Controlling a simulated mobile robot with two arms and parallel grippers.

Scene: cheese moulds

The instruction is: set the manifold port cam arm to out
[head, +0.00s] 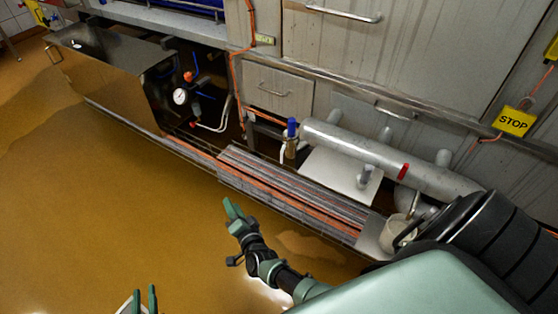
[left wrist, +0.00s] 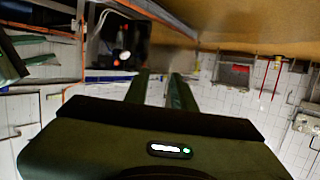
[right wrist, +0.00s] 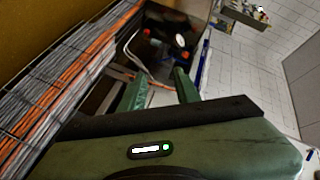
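The manifold is a thick silver pipe (head: 345,148) with short stubs, low along the wall at the right of the head view. A red piece (head: 403,171) sits on its front side, and a blue-handled brass valve (head: 291,140) is at its left end. I cannot tell which piece is the port cam arm or how it is set. My right gripper (head: 236,212) is empty and open, over the floor left of the manifold and apart from it. My left gripper (head: 142,301) is empty and open at the bottom edge, farther away. Neither wrist view clearly shows the manifold.
A cable tray (head: 290,188) with orange and grey cables runs below the manifold. A metal box (head: 110,78) with a pressure gauge (head: 180,96) stands to the left. A yellow STOP sign (head: 515,121) hangs at right. The brown floor (head: 100,210) is clear.

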